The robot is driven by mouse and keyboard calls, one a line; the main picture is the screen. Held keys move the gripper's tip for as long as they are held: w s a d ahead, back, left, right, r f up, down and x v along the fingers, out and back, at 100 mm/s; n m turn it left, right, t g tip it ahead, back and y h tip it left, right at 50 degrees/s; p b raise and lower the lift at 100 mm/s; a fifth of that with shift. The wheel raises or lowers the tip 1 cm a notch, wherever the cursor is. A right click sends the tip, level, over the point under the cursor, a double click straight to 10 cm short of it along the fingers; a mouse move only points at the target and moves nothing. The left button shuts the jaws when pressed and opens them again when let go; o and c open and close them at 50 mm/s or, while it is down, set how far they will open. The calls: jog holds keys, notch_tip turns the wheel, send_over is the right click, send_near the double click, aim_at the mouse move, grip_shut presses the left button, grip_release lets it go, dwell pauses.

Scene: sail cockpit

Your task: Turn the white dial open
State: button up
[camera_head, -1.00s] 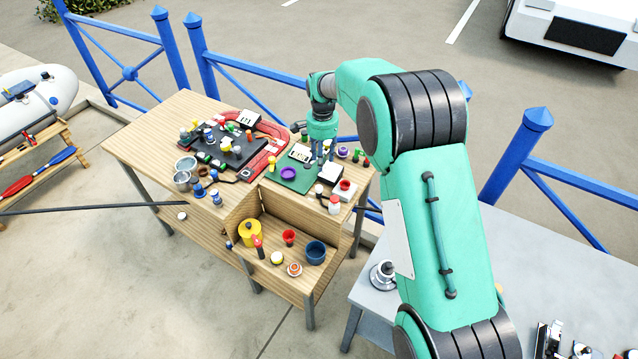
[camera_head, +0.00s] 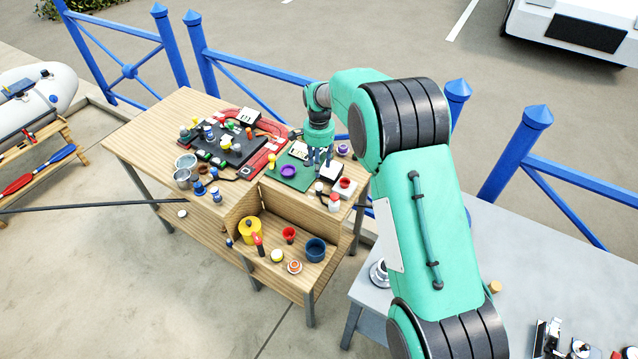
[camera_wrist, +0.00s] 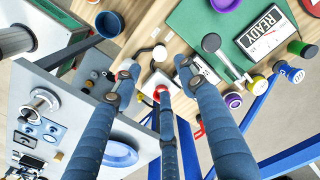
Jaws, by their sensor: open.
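My gripper (camera_head: 319,157) is open, with its fingers pointing down over the right end of the wooden workbench, by the green board (camera_head: 277,180). In the wrist view the spread fingers of my gripper (camera_wrist: 156,80) frame a small white box with a red ring (camera_wrist: 161,91); nothing is held. A round white knob (camera_wrist: 159,53) sits just beyond the fingertips, apart from them. I cannot tell for sure whether it is the white dial. The head view shows several small white parts beside the gripper, among them a white cap with a red base (camera_head: 335,198).
The green board carries a purple ring (camera_head: 289,171) and a READY panel (camera_wrist: 265,33). A black panel with coloured knobs (camera_head: 228,145) lies left. A lower shelf holds a yellow pot (camera_head: 250,230) and a blue cup (camera_head: 316,250). Blue railing (camera_head: 245,65) runs behind; a grey table (camera_head: 540,255) stands right.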

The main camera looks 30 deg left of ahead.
aim_at(319, 185)
notch_tip(319, 185, down, 10)
jog(key=shift+f, duration=0.25)
dwell(0.3)
jog(key=shift+c, duration=0.3)
grip_shut()
